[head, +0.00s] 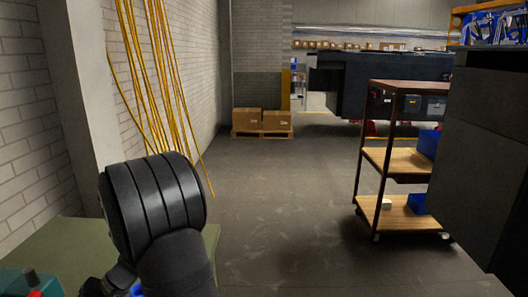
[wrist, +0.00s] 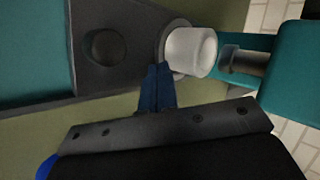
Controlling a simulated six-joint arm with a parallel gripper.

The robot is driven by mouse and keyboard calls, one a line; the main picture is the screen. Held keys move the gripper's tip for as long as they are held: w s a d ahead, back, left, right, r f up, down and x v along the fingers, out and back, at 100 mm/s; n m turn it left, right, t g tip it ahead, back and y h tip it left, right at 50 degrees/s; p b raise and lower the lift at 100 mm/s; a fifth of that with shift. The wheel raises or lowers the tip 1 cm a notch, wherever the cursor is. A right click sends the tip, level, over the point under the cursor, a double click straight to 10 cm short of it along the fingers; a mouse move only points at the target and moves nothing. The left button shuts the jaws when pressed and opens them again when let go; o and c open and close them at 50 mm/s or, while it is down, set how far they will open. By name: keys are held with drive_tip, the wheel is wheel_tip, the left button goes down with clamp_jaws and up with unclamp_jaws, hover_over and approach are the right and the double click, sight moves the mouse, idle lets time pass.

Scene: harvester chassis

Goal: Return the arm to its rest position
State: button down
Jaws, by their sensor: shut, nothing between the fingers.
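My gripper's two blue fingers (wrist: 158,90) show in the middle of the wrist view, pressed together with nothing between them. Their tips are close in the picture to a white cylinder (wrist: 190,50) and a dark grey plate (wrist: 115,45); I cannot tell if they touch. Teal parts (wrist: 298,65) lie at the right and left of that view. In the head view, my black arm (head: 160,205) bends at the lower left over a green surface (head: 75,250). My gripper's fingers cannot be made out there.
A teal object (head: 35,285) stands at the lower left. Yellow hoses (head: 160,70) hang along the brick wall. Cardboard boxes (head: 262,119) sit on a pallet at the back. A shelf cart (head: 395,150) and a dark cabinet (head: 480,160) stand at the right. The middle floor is clear.

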drive_tip(key=shift+w+d, duration=0.25)
drive_tip(key=shift+w, duration=0.05)
drive_tip(key=w+d, duration=0.1)
drive_tip(key=w+d+r, duration=0.1)
drive_tip(key=d, duration=0.1)
drive_tip(key=shift+d+r, duration=0.15)
drive_tip(key=shift+d, duration=0.15)
drive_tip(key=v, duration=0.8)
drive_tip(key=x, duration=0.8)
drive_tip(key=shift+s+a, duration=0.15)
drive_tip(key=shift+s, duration=0.05)
drive_tip(key=a, duration=0.1)
drive_tip(key=s+a+f, duration=0.1)
drive_tip(key=s+a, duration=0.1)
drive_tip(key=a, duration=0.1)
drive_tip(key=shift+s+f, duration=0.15)
drive_tip(key=d, duration=1.2)
drive_tip(key=shift+d, duration=0.3)
drive_tip(key=shift+w+d, duration=0.85)
drive_tip(key=shift+d, duration=0.3)
drive_tip(key=v, duration=1)
drive_tip(key=shift+s+a+r+n+h, duration=0.2)
drive_tip(key=shift+s+a+n+h, duration=0.25)
drive_tip(key=shift+a+n+h, duration=0.3)
drive_tip(key=shift+s+a+r+n+h, duration=0.15)
drive_tip(key=shift+s+a+n+h, duration=0.4)
drive_tip(key=shift+a+n, duration=0.3)
drive_tip(key=shift+s+a+r+n+h, duration=0.2)
drive_tip(key=shift+s+a+n+h, duration=0.2)
drive_tip(key=shift+a+n+h, duration=0.35)
